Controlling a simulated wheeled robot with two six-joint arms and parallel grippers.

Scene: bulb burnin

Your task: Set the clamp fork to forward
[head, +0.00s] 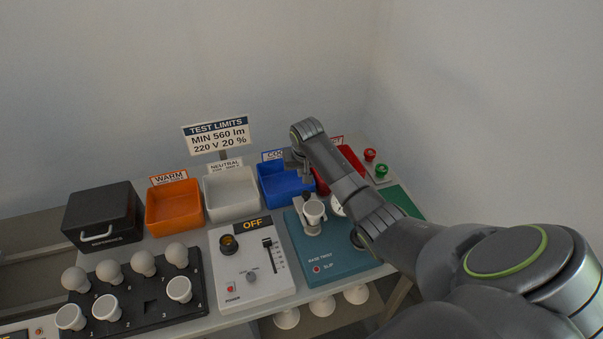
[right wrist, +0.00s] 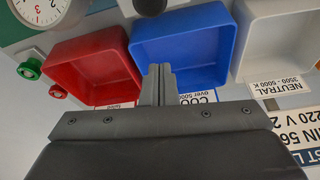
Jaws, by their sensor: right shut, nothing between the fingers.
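The teal base twist unit (head: 345,262) stands right of centre in the head view. A white cup-shaped piece (head: 313,211) sits on a grey holder at its upper left; I cannot clearly tell the clamp fork or its setting. My right gripper (head: 306,177) is above and behind the unit, near the blue bin (head: 284,183). In the right wrist view, my right gripper's fingers (right wrist: 157,82) are shut and empty in front of the blue bin (right wrist: 185,48). My right arm hides the right part of the unit. My left gripper is not in view.
White (head: 231,194) and orange (head: 174,207) bins stand left of the blue one. A red bin (right wrist: 95,68) is beside it. The white lamp tester (head: 250,270) reads OFF. A black bulb tray (head: 140,300) and a black box (head: 103,217) are at left.

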